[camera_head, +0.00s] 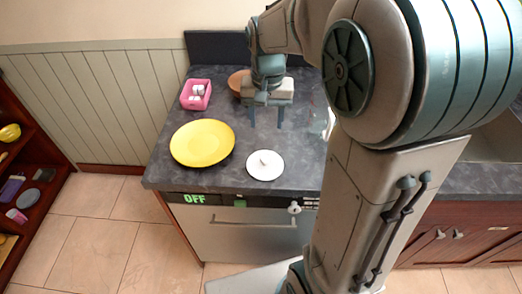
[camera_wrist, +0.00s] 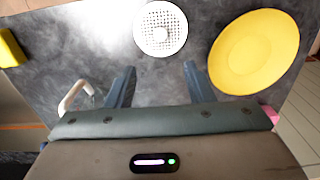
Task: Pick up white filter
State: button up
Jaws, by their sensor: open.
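The white filter (camera_head: 265,165) is a round white disc with a small raised white piece at its middle, lying flat on the dark counter (camera_head: 222,105) near its front edge. In the wrist view the filter (camera_wrist: 160,28) shows a perforated surface at the top centre, beyond my fingertips. My gripper (camera_head: 266,120) points down over the counter, behind the filter and apart from it. In the wrist view my gripper (camera_wrist: 160,75) is open, with only bare counter between its two blue-grey fingers.
A large yellow plate (camera_head: 202,143) lies just left of the filter. A pink basket (camera_head: 196,95) with white items stands at the back left. A brown round item (camera_head: 238,82) is partly behind my gripper. A white curved pipe (camera_wrist: 75,97) and a yellow object (camera_wrist: 10,48) show in the wrist view.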

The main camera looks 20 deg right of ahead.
send_over(265, 158)
notch_tip(265, 158, down, 8)
jog(key=shift+w+d+f, duration=0.1)
jog(key=shift+f+p, duration=0.8)
jog(key=shift+f, duration=1.9)
grip_shut()
